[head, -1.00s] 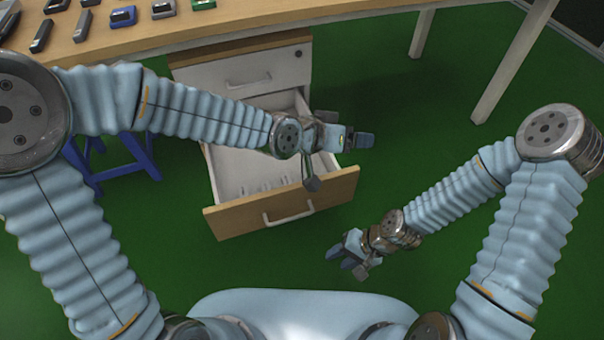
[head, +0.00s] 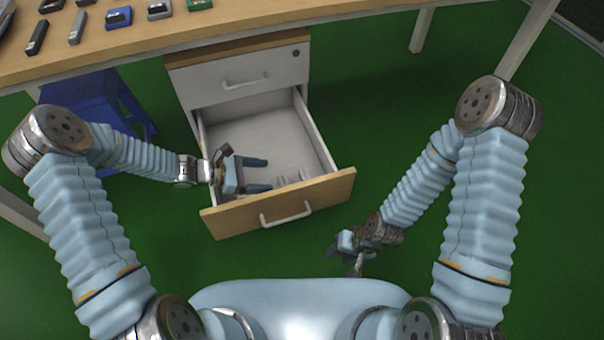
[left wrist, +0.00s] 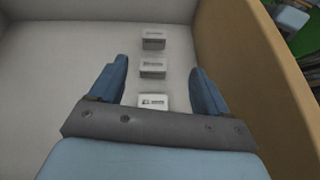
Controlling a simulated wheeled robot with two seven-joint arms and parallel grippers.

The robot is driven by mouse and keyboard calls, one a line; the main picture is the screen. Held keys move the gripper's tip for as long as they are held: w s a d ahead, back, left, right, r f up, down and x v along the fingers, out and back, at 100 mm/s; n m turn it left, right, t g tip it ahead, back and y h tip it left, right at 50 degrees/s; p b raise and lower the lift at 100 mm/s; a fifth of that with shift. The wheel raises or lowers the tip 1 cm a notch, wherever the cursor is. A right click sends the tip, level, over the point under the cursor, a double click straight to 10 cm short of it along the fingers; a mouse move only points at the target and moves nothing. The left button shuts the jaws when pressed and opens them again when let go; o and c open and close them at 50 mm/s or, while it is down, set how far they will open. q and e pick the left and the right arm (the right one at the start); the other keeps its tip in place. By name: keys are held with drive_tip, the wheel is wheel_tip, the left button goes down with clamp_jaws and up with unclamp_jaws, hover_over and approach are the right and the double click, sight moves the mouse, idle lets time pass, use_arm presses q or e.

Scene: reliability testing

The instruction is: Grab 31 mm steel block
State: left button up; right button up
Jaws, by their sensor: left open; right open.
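Three small metal blocks stand in a row on the white floor of the open drawer (head: 330,193). In the left wrist view these are the far block (left wrist: 153,40), the middle block (left wrist: 152,66) and the near block (left wrist: 153,101). Each has a printed label too small to read, so I cannot tell which is 31 mm. My left gripper (head: 264,174) is open and empty inside the drawer's outline, its fingers pointing toward the blocks. In the left wrist view, the row lies between the open fingers (left wrist: 159,70). My right gripper (head: 346,250) is open, outside the drawer.
The drawer's front panel and side walls surround the blocks. The cabinet (head: 240,75) stands under a wooden table (head: 290,12) with several devices on it. A blue stool (head: 90,100) is at left. Green floor (head: 400,110) is clear to the right of the drawer.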

use_arm(q)
drive_tip(key=shift+w+a+f+n+t, duration=0.2)
drive_tip(key=shift+a+f+n+t, duration=0.15)
drive_tip(key=shift+n, duration=0.35)
drive_tip(key=shift+w+d+f+h, duration=0.1)
drive_tip(key=shift+w+d+h, duration=0.05)
drive_tip(key=shift+h, duration=0.15)
approach(303, 174)
drive_tip(key=x, duration=0.3)
drive_tip(key=shift+w+d+f, duration=0.1)
drive_tip(key=shift+w+f, duration=0.2)
drive_tip(key=x, duration=0.5)
drive_tip(key=shift+s+d, duration=0.1)
drive_tip(key=shift+d, duration=0.3)
drive_tip(key=shift+r, duration=0.1)
drive_tip(key=c, duration=1.3)
